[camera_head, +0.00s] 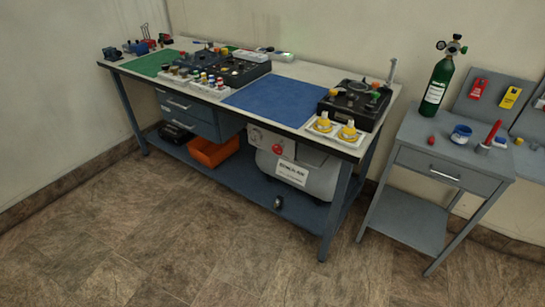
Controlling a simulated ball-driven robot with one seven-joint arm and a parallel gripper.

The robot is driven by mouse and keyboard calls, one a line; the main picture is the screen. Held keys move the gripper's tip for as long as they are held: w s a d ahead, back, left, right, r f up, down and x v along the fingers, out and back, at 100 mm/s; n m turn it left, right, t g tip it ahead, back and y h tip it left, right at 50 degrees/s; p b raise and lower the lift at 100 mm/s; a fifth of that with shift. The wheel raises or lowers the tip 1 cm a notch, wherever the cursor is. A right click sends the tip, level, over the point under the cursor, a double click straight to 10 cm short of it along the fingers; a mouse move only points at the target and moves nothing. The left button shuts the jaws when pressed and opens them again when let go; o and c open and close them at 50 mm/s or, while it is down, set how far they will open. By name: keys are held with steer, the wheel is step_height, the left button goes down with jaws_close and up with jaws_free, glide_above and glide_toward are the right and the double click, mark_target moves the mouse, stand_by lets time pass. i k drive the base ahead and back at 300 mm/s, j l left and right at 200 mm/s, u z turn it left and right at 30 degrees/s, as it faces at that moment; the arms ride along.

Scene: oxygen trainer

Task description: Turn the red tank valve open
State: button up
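A pale grey tank (322,181) with a white label plate (291,172) lies on the lower shelf of the long workbench. A small round red knob (277,149) shows at its upper front left, which looks like the red tank valve. Whether it is open or closed is too small to tell. A round gauge-like part (254,136) is to its left. The bench top overhangs the tank, and its upper back is hidden. My gripper is not in view.
The workbench (300,76) carries a blue mat (281,100), a green mat and several fittings. Its front right leg (335,213) stands right of the tank. An orange bin (214,151) is at left. A grey side table (455,150) holds a green cylinder (437,86). The front floor is clear.

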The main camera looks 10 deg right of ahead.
mark_target(278, 148)
steer(key=i+j, duration=1.2)
steer(key=i, duration=0.2)
steer(key=i+j+u, duration=0.1)
steer(key=i+j, duration=0.5)
steer(key=i, duration=0.1)
